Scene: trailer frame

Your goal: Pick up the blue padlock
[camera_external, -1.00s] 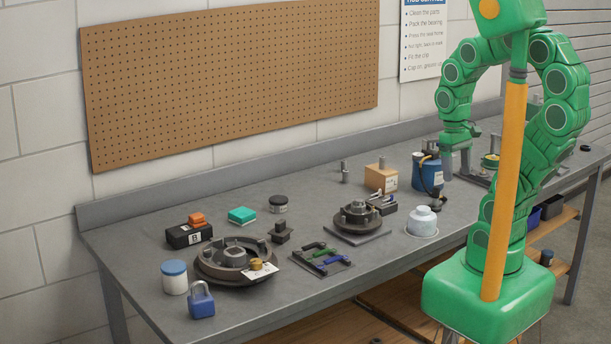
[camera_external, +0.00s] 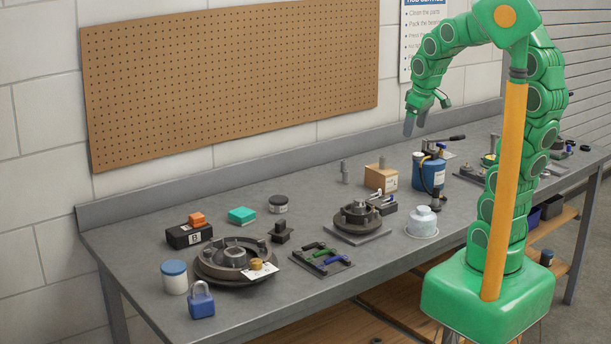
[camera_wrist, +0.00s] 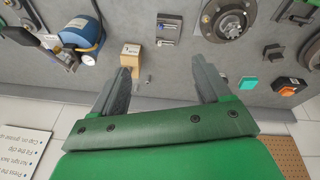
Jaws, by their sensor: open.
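The blue padlock (camera_external: 201,303) stands upright at the near left corner of the grey workbench, its grey shackle on top. It is in front of a white jar with a blue lid (camera_external: 174,277) and left of a dark round hub (camera_external: 235,262). I cannot make out the padlock in the wrist view. My gripper (camera_external: 415,123) is open and empty, raised above the back of the bench over the blue canister, far to the right of the padlock. In the wrist view its two fingers (camera_wrist: 163,82) are spread apart with nothing between them.
The workbench (camera_external: 330,292) is crowded along its length. A cardboard box (camera_external: 381,178) and blue canister (camera_external: 428,172) stand at the back middle.

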